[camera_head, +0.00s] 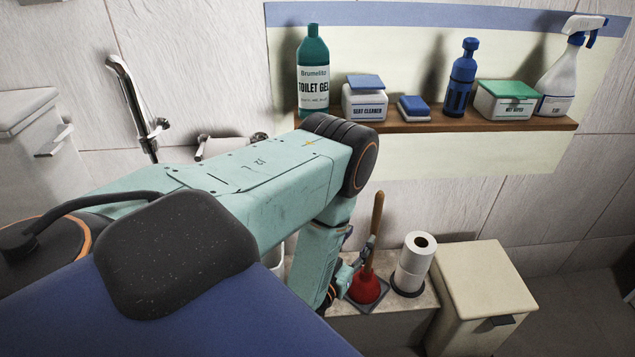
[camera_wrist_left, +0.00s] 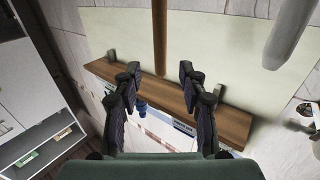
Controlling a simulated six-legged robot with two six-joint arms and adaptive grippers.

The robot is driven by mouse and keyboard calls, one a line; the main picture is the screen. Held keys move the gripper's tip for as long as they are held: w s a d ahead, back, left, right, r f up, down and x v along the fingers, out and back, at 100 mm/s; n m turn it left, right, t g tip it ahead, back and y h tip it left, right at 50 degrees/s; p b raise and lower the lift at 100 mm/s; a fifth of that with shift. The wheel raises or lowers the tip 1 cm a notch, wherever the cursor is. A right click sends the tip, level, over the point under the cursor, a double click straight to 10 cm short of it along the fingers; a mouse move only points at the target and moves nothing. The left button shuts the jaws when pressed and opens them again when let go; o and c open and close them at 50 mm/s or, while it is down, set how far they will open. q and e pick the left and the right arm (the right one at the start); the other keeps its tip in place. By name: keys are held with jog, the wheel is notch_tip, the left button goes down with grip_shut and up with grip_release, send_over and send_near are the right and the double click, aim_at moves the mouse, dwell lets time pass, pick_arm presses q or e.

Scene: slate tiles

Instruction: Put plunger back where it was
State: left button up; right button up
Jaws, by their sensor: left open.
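The plunger (camera_head: 368,285) has a red cup and a wooden handle. It stands nearly upright on a dark square base (camera_head: 355,302) on a low grey ledge. My left gripper (camera_head: 350,268) is beside the lower handle, partly hidden behind my own arm. In the left wrist view, the gripper (camera_wrist_left: 160,72) is open, with the wooden handle (camera_wrist_left: 160,35) lined up between its two fingertips. I cannot tell whether the fingers touch the handle. The red cup does not show in the wrist view. My right gripper is not in view.
A wooden wall shelf (camera_head: 430,124) above holds a toilet gel bottle (camera_head: 314,75), boxes and a spray bottle (camera_head: 560,80). A chrome fixture (camera_head: 138,105) is at left.

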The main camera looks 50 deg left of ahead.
pick_arm(q)
jog(key=s+d+f+m+g+h, duration=0.1)
jog(key=s+d+f+g+h, duration=0.1)
jog(key=s+d+f+g, duration=0.3)
jog(key=s+d+f+g+h, duration=0.1)
jog(key=s+d+f+g, duration=0.1)
jog(key=s+f+g, duration=0.4)
jog(key=s+d+r+g, duration=0.1)
jog(key=s+g, duration=0.2)
jog(key=s, duration=0.6)
jog(key=s+d+r+m+g+h, duration=0.1)
jog(key=s+d+r+g, duration=0.1)
jog(key=s, duration=0.6)
jog(key=shift+s+d+r+g, duration=0.2)
jog(key=shift+s+g, duration=0.2)
jog(key=shift+g, duration=0.3)
